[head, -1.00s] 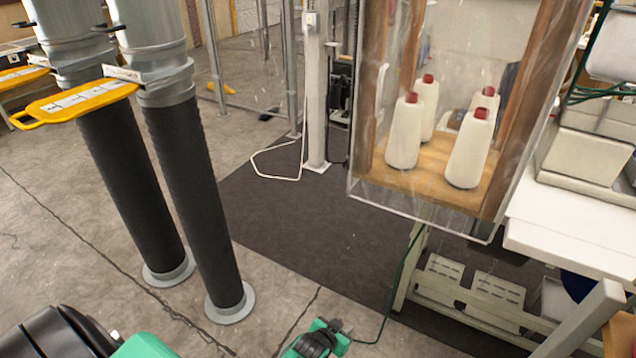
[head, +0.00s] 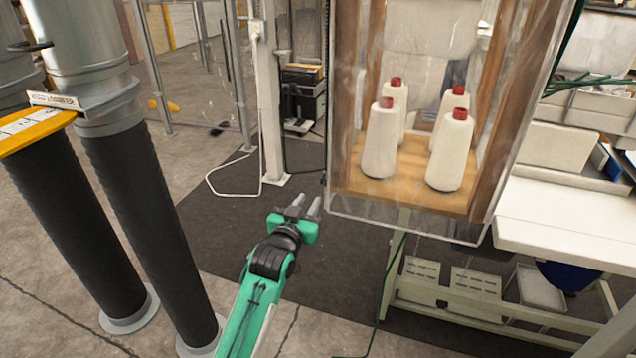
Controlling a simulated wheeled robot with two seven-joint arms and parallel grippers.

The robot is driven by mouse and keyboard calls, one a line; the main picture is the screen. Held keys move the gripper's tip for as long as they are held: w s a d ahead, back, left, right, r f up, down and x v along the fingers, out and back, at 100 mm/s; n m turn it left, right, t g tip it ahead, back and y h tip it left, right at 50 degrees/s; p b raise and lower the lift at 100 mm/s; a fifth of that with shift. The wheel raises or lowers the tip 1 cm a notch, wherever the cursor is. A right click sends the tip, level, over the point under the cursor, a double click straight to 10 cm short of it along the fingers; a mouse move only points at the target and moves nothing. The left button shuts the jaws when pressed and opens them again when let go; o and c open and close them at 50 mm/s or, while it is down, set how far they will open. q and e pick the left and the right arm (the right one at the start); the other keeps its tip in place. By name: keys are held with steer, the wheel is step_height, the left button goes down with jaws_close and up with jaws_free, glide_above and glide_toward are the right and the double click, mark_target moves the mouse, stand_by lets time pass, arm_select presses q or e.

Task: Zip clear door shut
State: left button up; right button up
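The clear door (head: 400,226) is a see-through panel at the front of a wooden cabinet in the upper right of the head view. Its lower edge hangs just below the wooden floor of the cabinet. I cannot tell whether it is fully shut, and no zip can be made out. My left gripper (head: 305,206) is on a green arm, below and left of the door's lower left corner. Its two fingers are apart with nothing between them, pointing up towards the cabinet. My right gripper is out of view.
Several white thread cones (head: 381,140) with red tops stand inside the cabinet (head: 508,110). A white table (head: 550,222) is at the right. A white post (head: 270,100) is behind.

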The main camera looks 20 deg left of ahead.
mark_target(323, 178)
arm_select(q)
steer(key=w, duration=0.9)
steer(key=shift+d+p, duration=0.15)
steer(key=shift+p, duration=0.3)
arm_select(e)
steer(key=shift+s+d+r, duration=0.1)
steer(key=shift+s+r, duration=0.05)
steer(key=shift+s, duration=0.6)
arm_select(q)
jaws_close()
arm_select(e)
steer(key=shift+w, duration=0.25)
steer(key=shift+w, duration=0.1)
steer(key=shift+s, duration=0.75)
